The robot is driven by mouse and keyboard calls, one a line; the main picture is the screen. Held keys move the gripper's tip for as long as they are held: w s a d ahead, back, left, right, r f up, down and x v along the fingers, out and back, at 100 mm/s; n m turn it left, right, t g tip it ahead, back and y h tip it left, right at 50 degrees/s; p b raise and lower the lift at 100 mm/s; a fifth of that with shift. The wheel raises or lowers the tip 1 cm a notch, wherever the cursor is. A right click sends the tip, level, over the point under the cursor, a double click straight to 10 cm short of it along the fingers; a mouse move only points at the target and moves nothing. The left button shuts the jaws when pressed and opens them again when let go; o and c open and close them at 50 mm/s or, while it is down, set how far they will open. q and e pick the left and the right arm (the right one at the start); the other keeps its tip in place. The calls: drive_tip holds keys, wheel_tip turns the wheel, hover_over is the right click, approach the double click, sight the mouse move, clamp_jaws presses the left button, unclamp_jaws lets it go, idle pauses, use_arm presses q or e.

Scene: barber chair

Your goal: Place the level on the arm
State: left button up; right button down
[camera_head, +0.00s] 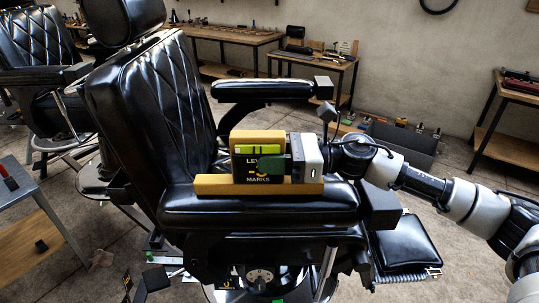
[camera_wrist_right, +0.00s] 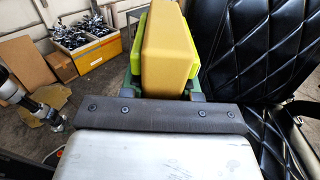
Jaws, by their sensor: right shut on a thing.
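The level (camera_head: 258,146) is a yellow block with a black label and a bright green strip, on a long yellow base. It stands upright over the padded near arm (camera_head: 190,211) of the black barber chair. Its base looks level with the pad's top, but I cannot tell for sure whether it touches. My right gripper (camera_head: 288,164) comes in from the right and is shut on the level, hiding part of its label. In the right wrist view the level (camera_wrist_right: 178,52) shows yellow and lime green between the fingers. My left gripper is not in view.
The quilted backrest (camera_head: 160,100) stands left of the level. The chair's far arm (camera_head: 262,90) is empty. Workbenches with tools (camera_head: 225,33) line the back wall, and a small table (camera_head: 22,205) is at the left. A footrest (camera_head: 405,245) sticks out at lower right.

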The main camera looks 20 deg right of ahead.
drive_tip(key=shift+f, duration=0.15)
drive_tip(key=c, duration=0.8)
unclamp_jaws()
drive_tip(key=shift+r, duration=0.25)
drive_tip(key=b+v, duration=0.2)
drive_tip(key=v, duration=0.1)
drive_tip(key=b+v, duration=0.1)
drive_tip(key=v, duration=0.3)
drive_tip(key=b+v, duration=0.2)
drive_tip(key=v, duration=0.2)
drive_tip(key=shift+f+b, duration=0.25)
drive_tip(key=shift+b, duration=0.1)
drive_tip(key=shift+s+d+r, duration=0.15)
drive_tip(key=shift+d+r, duration=0.05)
drive_tip(key=shift+d, duration=0.3)
